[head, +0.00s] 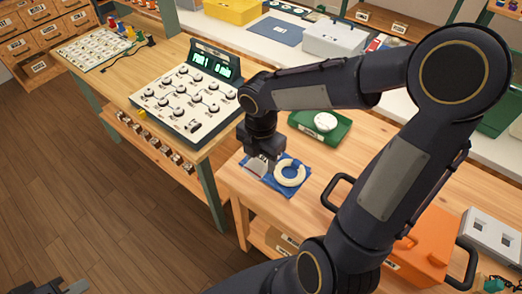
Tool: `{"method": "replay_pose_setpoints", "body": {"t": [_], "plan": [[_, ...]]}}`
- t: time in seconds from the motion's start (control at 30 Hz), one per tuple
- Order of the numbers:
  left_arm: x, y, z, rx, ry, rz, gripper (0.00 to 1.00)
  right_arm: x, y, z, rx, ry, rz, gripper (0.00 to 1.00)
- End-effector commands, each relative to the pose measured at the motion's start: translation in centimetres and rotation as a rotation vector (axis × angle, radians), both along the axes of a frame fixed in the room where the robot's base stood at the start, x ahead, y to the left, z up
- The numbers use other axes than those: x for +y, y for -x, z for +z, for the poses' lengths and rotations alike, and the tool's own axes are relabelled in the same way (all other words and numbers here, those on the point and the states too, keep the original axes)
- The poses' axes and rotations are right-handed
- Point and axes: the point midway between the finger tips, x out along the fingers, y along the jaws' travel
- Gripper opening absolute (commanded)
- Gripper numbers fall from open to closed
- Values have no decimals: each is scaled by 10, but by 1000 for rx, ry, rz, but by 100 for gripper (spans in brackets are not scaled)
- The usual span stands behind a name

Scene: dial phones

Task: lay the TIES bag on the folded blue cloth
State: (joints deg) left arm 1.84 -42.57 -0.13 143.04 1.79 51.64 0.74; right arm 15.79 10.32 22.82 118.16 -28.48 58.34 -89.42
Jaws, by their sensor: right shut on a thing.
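A blue cloth (273,188) lies flat on the wooden bench near the middle of the head view, with a cream ring-shaped coil (290,173) on its right part. My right gripper (259,160) points down over the cloth's left part. It is shut on a small pale grey thing with a reddish patch (255,168), which looks like the TIES bag, though no label can be read. The bag is low over the cloth; I cannot tell whether it touches. My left gripper (72,286) shows only in part at the bottom left edge, away from the bench.
A green tray with a white round thing (326,122) sits behind the cloth. A panel of knobs with a lit display (185,100) stands on the left bench. An orange toolbox (420,245) stands front right, beside my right arm. A flat blue sheet (275,31) lies on the back counter.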

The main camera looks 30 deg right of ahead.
Motion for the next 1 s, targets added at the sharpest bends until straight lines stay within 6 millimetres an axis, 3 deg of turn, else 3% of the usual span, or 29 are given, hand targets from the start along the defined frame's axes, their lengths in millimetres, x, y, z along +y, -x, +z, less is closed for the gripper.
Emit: {"method": "replay_pose_setpoints", "body": {"t": [0.2,0.4,0.77,0.9,1.0], "plan": [[0,0,10,0,0,0,0,-27,-48,-24,4,-3,-5,27],[0,0,12,0,0,0,0,-43,-76,-62,4,-2,-3,27],[0,0,14,0,0,0,0,-53,-95,-89,1,-1,-3,27],[0,0,14,0,0,0,0,-53,-94,-111,4,-1,-2,27],[0,0,14,0,0,0,0,-53,-94,-116,-1,0,-2,27]]}}
